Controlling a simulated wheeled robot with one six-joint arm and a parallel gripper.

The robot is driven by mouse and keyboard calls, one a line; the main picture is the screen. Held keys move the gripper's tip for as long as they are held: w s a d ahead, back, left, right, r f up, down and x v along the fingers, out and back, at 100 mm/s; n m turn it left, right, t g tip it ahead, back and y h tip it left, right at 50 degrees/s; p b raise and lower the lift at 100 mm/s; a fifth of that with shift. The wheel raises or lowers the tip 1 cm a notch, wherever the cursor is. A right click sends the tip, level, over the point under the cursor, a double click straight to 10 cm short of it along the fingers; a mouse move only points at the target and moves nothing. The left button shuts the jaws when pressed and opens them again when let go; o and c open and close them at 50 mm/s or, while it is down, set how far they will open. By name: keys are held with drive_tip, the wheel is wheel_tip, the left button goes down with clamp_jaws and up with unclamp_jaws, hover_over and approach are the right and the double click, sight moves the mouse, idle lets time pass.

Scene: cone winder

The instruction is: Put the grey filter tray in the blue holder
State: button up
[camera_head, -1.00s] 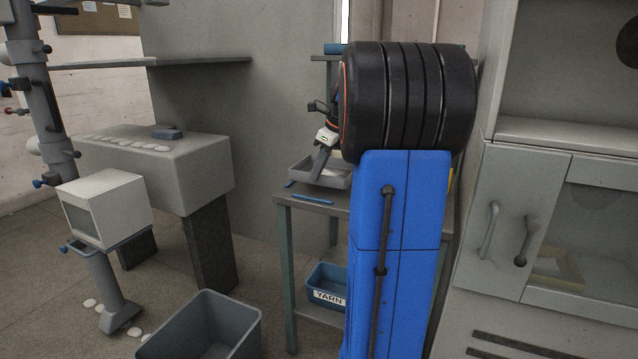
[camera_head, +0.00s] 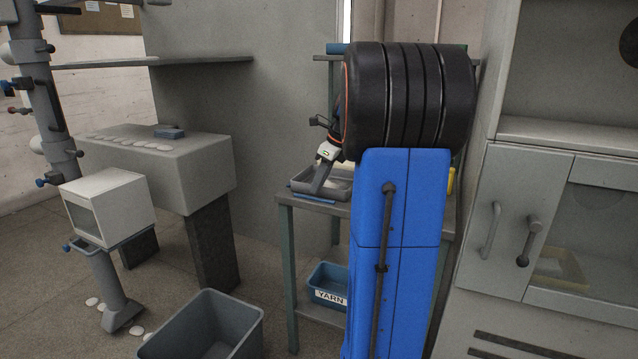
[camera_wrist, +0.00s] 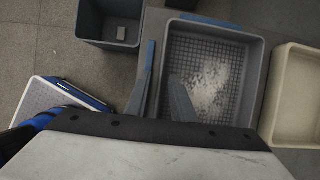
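The grey filter tray (camera_head: 341,190) is on the side table, partly hidden by my wheel-like black part and blue body. From above, its grey walls and mesh floor with pale fluff show in the wrist view (camera_wrist: 232,90). Blue edges of the holder (camera_wrist: 151,54) show along the tray's left and far sides; the rest is hidden beneath the tray. In the head view, a blue strip of the holder (camera_head: 318,199) shows at the tray's front.
A beige tray (camera_wrist: 297,95) stands close right of the grey tray. A blue YARN bin (camera_head: 327,290) sits on the table's lower shelf. A large grey bin (camera_head: 205,325) stands on the floor to the left. Grey machine panels and cabinets flank the table.

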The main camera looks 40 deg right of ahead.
drive_tip(key=v, duration=1.2)
drive_tip(key=s+a+f+n+h, duration=0.1)
drive_tip(key=s+a+f+n, duration=0.2)
drive_tip(key=a+n, duration=0.6)
drive_tip(key=s+a+f+n, duration=0.3)
drive_tip(key=a+n, duration=0.1)
drive_tip(key=a, duration=0.9)
drive_tip(key=s+a+f+n, duration=1.3)
drive_tip(key=s+f+n, duration=0.1)
drive_tip(key=n, duration=0.4)
drive_tip(key=shift+s+a+f+t+h, duration=0.2)
drive_tip(key=shift+s+a+t+h, duration=0.15)
drive_tip(key=shift+s, duration=0.45)
